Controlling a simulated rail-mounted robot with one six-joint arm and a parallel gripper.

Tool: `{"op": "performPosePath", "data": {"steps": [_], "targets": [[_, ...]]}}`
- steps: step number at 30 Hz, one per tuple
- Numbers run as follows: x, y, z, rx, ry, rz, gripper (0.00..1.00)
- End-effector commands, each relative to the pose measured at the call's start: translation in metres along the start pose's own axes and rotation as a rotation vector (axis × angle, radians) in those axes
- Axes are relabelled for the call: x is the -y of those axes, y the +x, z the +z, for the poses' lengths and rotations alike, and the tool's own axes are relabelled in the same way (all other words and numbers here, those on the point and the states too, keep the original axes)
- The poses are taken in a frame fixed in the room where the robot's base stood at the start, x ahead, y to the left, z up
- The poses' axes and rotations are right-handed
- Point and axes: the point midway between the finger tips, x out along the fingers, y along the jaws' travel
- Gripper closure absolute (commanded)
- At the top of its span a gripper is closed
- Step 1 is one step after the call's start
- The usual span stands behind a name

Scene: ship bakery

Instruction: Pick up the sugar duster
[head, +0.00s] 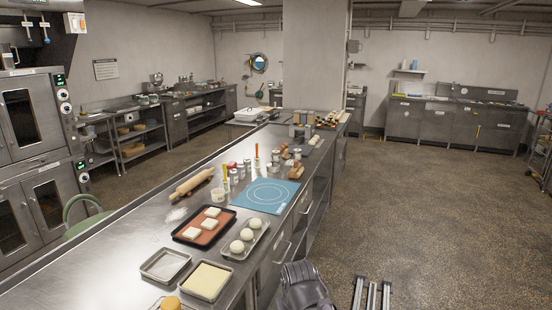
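Several small canisters and jars stand in a cluster on the steel counter (135,240), behind and to the left of the blue mat. They include a metal-coloured canister (234,176) and a pale tub (218,195). One of them may be the sugar duster, but they are too small here to tell which. My gripper is not in view. Only a dark part of my arm shows at the bottom, to the right of the counter's edge.
On the counter are a blue mat (265,196), a rolling pin (192,184), a red-lined tray with dough squares (181,238), a tray with dough balls (228,255) and two nearer pans (166,279). Ovens (35,130) stand at the left. The floor (430,190) at the right is clear.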

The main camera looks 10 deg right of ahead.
Motion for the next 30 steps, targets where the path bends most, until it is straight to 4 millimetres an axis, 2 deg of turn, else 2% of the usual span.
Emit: {"op": "performPosePath", "data": {"steps": [2, 23, 30], "targets": [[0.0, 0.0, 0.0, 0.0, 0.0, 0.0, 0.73], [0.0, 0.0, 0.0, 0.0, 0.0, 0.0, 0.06], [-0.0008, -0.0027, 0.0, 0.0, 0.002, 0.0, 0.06]]}}
